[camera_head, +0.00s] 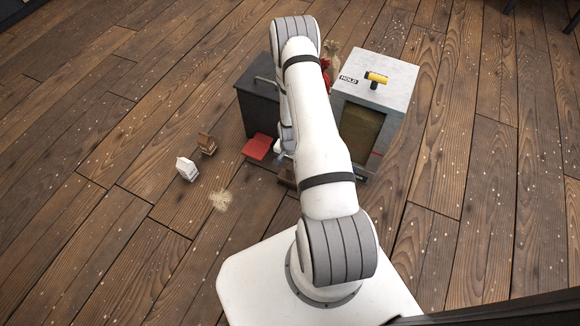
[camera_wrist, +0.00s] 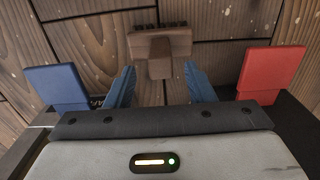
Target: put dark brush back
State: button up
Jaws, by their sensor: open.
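In the wrist view, a brown block-shaped piece with a short stem and dark tips along its far edge, which looks like the dark brush (camera_wrist: 160,45), lies on the plank floor. Its stem points toward me, between the fingertips. My gripper (camera_wrist: 160,88) is open, its blue fingers either side of the stem with gaps visible. I cannot tell whether they are at its height. In the head view my arm reaches down and hides most of my gripper (camera_head: 281,157); a small brown part of the brush (camera_head: 287,178) shows beside the arm.
A red panel (camera_wrist: 272,70) and a blue panel (camera_wrist: 57,85) flank the gripper. A dark box (camera_head: 262,105) and a grey HOLD cabinet (camera_head: 392,85) with a yellow handle stand behind.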

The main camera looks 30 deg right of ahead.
jog(key=a+r+n+p, duration=0.1)
jog(key=a+r+n, duration=0.25)
jog(key=r, duration=1.45)
jog(key=a+r+n+p, duration=0.15)
jog(key=a+r, duration=0.25)
jog(key=r, duration=1.4)
jog(key=s+a+r+n, duration=0.2)
jog(key=s+a+r, duration=0.1)
jog(key=s+r, duration=0.5)
jog(key=s+a+r+n+t, duration=0.1)
jog(key=s+a+r+n, duration=0.2)
jog(key=s+r, duration=0.5)
jog(key=s, duration=0.2)
jog(key=shift+s+a+r+b, duration=0.2)
jog(key=shift+s+b, duration=0.1)
jog(key=shift+b, duration=0.1)
